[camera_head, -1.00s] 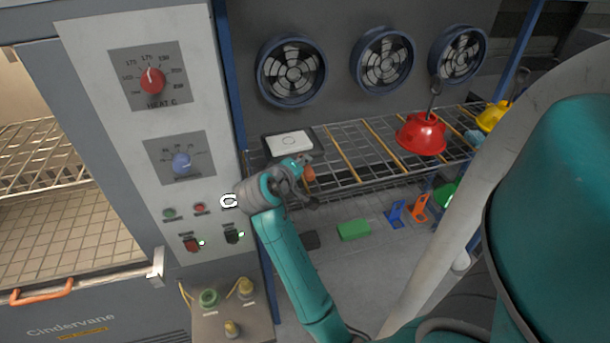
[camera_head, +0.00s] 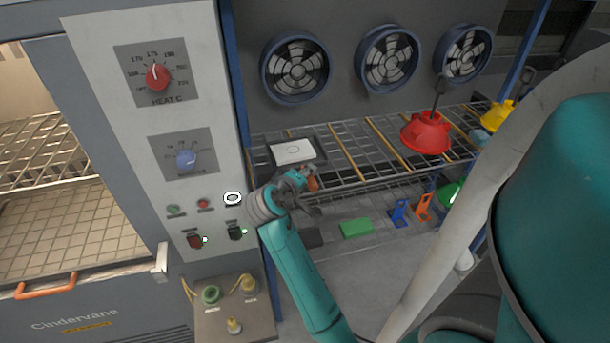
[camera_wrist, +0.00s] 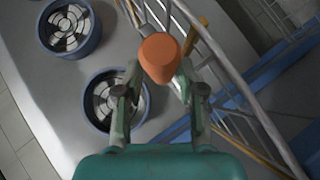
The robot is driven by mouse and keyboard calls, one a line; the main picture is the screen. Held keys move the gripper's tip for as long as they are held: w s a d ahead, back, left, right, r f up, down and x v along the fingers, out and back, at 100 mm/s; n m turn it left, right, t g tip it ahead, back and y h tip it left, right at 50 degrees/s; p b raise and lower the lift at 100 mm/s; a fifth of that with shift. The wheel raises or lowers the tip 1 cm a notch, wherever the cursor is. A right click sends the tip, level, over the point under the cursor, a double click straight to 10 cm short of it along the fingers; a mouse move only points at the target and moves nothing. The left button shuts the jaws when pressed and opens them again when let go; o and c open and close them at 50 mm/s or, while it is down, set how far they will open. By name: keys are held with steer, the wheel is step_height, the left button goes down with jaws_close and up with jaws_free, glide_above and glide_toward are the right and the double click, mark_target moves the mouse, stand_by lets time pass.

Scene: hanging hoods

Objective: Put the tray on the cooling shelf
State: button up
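The dark, flat tray (camera_head: 270,157) carries a white panel with a ring on it. In the head view it is at the left end of the wire cooling shelf (camera_head: 357,170); I cannot tell whether it rests on the wires or is held just above. Its orange handle (camera_head: 313,183) is at the near side, and its rounded end shows in the wrist view (camera_wrist: 160,58). My gripper (camera_wrist: 158,78) has a finger on each side of this handle and appears shut on it. The tray's body cannot be made out in the wrist view.
Fans (camera_head: 296,70) line the back wall. The oven's control panel (camera_head: 190,130) stands close at left. Green (camera_head: 356,228) and blue (camera_head: 399,212) items are below the shelf.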

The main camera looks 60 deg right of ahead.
steer(key=v, duration=1.2)
steer(key=s+a+f+n+t+y, duration=0.3)
steer(key=a+f+n+t+y, duration=0.15)
steer(key=a+f, duration=0.45)
steer(key=s+a+f+n+t+y, duration=0.2)
steer(key=a+f+n+t+y, duration=0.15)
steer(key=a+f+t, duration=0.4)
steer(key=s+a+r+m+t+y, duration=0.1)
steer(key=s+a+r+y, duration=0.1)
steer(key=s+a, duration=0.4)
steer(key=s+a+r+m+t+y, duration=0.1)
steer(key=s+a+r+m+y, duration=0.1)
steer(key=s+a, duration=0.5)
steer(key=s+r+y, duration=0.1)
steer(key=s+r, duration=0.1)
steer(key=s, duration=0.3)
steer(key=shift+s+t, duration=0.3)
steer(key=shift+s, duration=0.05)
steer(key=shift+a, duration=0.1)
